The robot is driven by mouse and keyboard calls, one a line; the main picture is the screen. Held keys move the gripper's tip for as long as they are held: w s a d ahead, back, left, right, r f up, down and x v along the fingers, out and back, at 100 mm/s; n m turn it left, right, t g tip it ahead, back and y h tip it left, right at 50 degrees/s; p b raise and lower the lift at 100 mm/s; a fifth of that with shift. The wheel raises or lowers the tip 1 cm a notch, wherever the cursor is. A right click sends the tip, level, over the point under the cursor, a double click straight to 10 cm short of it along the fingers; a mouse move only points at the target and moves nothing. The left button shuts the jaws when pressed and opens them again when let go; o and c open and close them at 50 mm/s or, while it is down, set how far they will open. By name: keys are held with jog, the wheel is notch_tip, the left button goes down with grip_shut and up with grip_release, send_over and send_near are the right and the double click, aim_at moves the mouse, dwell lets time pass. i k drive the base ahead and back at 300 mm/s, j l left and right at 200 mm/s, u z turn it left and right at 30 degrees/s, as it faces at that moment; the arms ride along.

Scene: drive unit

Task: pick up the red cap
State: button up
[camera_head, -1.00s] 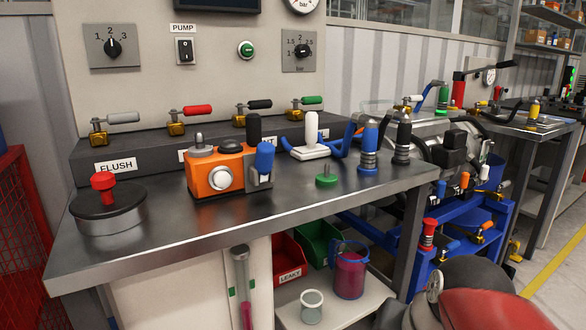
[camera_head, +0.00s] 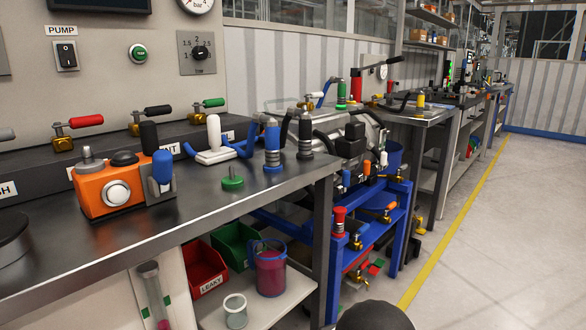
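A small red cap-like piece (camera_head: 339,215) tops an upright fitting at the near left corner of the blue cart (camera_head: 322,262), right of the steel bench. It looks upright; I cannot tell for sure that it is the task's red cap. Small red and green pieces (camera_head: 375,267) lie lower on the cart, too small to make out. My gripper is not in view. A dark rounded shape at the bottom edge is probably part of my own arm.
The steel bench (camera_head: 215,203) holds an orange pump unit (camera_head: 108,190), a green knob (camera_head: 232,182) and blue and black hose fittings. Below are a red bin (camera_head: 205,270), a jug (camera_head: 270,272) and a cup (camera_head: 236,312). Clear floor (camera_head: 495,230) lies right of the yellow line.

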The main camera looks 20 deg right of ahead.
aim_at(339, 211)
jog(key=i+l+z, duration=0.1)
jog(key=i+l, duration=0.25)
jog(key=l, duration=0.15)
jog(key=i+l+z, duration=0.1)
jog(key=i+l, duration=0.3)
